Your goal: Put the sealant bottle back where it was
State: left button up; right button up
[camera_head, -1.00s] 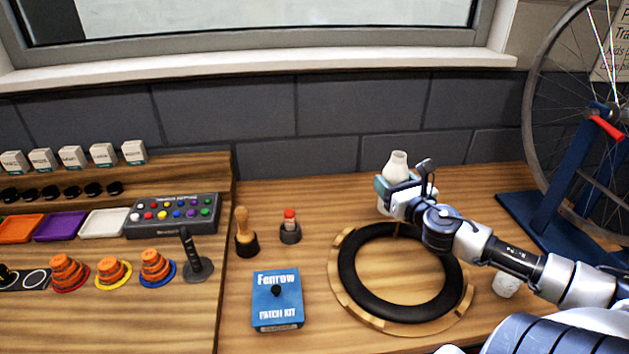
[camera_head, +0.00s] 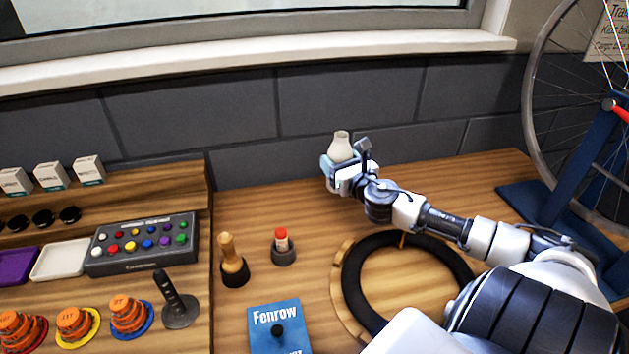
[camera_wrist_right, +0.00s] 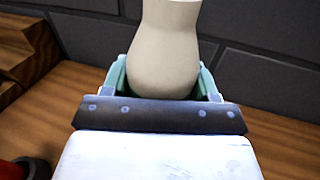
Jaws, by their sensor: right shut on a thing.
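The sealant bottle is the white bottle (camera_head: 341,147) in my right gripper (camera_head: 335,168). The gripper is shut on it, its fingers on both sides of the body. The bottle stands upright, near the back of the bench by the dark block wall. The right wrist view shows the bottle (camera_wrist_right: 166,50) between the green-tipped fingers of the gripper (camera_wrist_right: 163,82); its top is cut off. Whether its base touches the bench is hidden behind the gripper. My left gripper is not in view.
Left of the gripper stand a red-capped item in a dark holder (camera_head: 283,247) and a wooden-handled tool (camera_head: 233,260). A blue patch kit box (camera_head: 276,325) lies in front. A black tyre ring (camera_head: 358,290) lies below my right arm. The wooden shelf (camera_head: 180,190) is left; bare bench surrounds the back.

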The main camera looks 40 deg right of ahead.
jog(key=shift+w+a+f+b, duration=0.2)
jog(key=shift+w+a+f, duration=0.15)
jog(key=shift+w+f, duration=0.85)
jog(key=shift+w+a+f+b, duration=0.3)
jog(key=shift+w+f, duration=0.6)
jog(key=shift+f, duration=0.55)
jog(key=shift+w+a+f+b, duration=0.15)
jog(key=shift+w+a+f, duration=0.2)
jog(key=shift+w+f, duration=0.85)
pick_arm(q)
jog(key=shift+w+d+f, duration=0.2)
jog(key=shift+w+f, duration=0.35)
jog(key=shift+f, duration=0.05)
pick_arm(e)
jog(key=shift+s+f, duration=0.1)
jog(key=shift+s, duration=0.05)
jog(key=shift+f, duration=0.15)
jog(key=o, duration=1)
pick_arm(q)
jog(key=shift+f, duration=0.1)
pick_arm(e)
jog(key=shift+o, duration=0.2)
